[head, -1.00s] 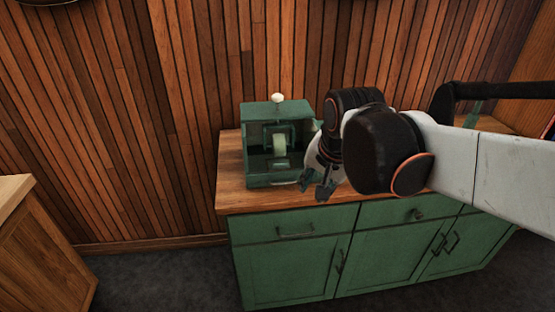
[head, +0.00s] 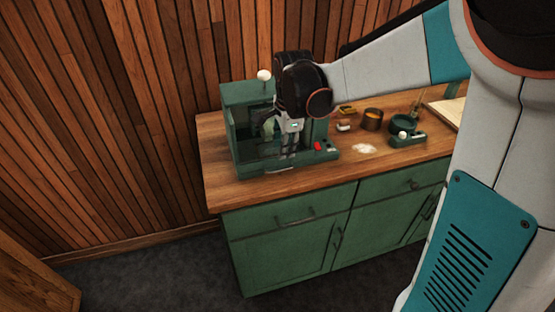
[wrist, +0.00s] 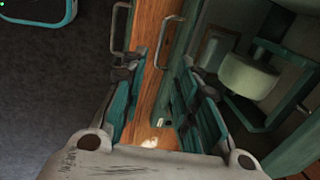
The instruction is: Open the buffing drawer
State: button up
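A green buffing machine (head: 240,104) with a white knob on top stands on the wooden counter. Its pale wheel (wrist: 249,76) shows in the wrist view. A thin metal handle (wrist: 166,40) is on the machine's low front, which I take as the buffing drawer; it appears closed. The handle lies near and between the fingertips; I see no contact. In the head view my gripper (head: 290,152) hides much of the machine's front.
The green cabinet (head: 285,258) below the counter (head: 225,195) has a closed drawer with a dark handle (head: 295,221). To the right on the counter are a brown cup (head: 372,120), white powder (head: 364,148) and a green pot (head: 404,125). The floor in front is clear.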

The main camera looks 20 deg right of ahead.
aim_at(282, 165)
jog(key=f+b, duration=0.1)
jog(key=f, duration=0.2)
jog(key=w+f+b, duration=0.1)
jog(key=f, duration=0.5)
jog(key=shift+w+f+b, duration=0.25)
jog(key=shift+w+b, duration=0.1)
jog(key=shift+b, duration=0.05)
grip_shut()
